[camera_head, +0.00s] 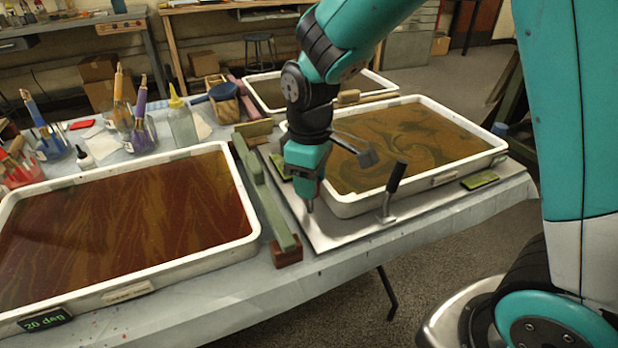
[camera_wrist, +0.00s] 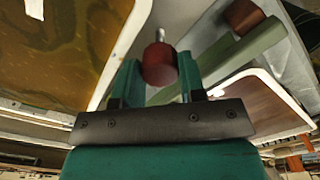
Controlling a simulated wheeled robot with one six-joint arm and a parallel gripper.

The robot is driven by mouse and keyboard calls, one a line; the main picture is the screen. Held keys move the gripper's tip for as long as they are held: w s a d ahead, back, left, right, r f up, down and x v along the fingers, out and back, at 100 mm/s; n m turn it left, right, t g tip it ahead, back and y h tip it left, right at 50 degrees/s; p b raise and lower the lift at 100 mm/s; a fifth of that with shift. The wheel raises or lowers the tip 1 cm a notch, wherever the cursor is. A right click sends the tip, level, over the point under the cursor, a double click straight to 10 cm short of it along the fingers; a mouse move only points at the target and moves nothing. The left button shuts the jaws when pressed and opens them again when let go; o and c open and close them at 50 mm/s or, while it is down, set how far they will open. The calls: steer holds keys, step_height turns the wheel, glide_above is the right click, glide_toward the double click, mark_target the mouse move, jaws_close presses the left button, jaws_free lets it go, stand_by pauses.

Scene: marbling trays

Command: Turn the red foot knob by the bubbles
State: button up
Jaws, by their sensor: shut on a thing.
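My gripper (camera_head: 311,207) points down at the front left corner of the metal plate (camera_head: 335,232) under the right-hand marbling tray. In the wrist view my gripper (camera_wrist: 160,64) has its two fingers on either side of the red foot knob (camera_wrist: 158,66), shut on it. A bright metal stem shows beyond the knob. In the head view the gripper hides the knob. Green bubble levels lie on the plate, one at the front right (camera_head: 480,180) and one at the left (camera_head: 281,166), partly behind my arm.
A black-handled lever (camera_head: 394,180) stands on the plate right of my gripper. A green rail (camera_head: 265,190) with a brown end block (camera_head: 286,251) runs close on the left, beside the red-brown tray (camera_head: 253,218). Jars and bottles (camera_head: 182,122) stand behind.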

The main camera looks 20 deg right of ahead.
steer(key=shift+r, duration=0.1)
steer(key=m+p, duration=0.3)
steer(key=m, duration=0.1)
steer(key=shift+r+m+p, duration=0.15)
steer(key=shift+m+p, duration=0.15)
steer(key=m+p, duration=0.2)
steer(key=m, duration=0.3)
steer(key=shift+p, duration=0.4)
steer(key=shift+f, duration=0.2)
steer(key=o, duration=0.9)
step_height(320, 180, up, 17)
steer(key=shift+r+p, duration=0.2)
steer(key=shift+p, duration=0.8)
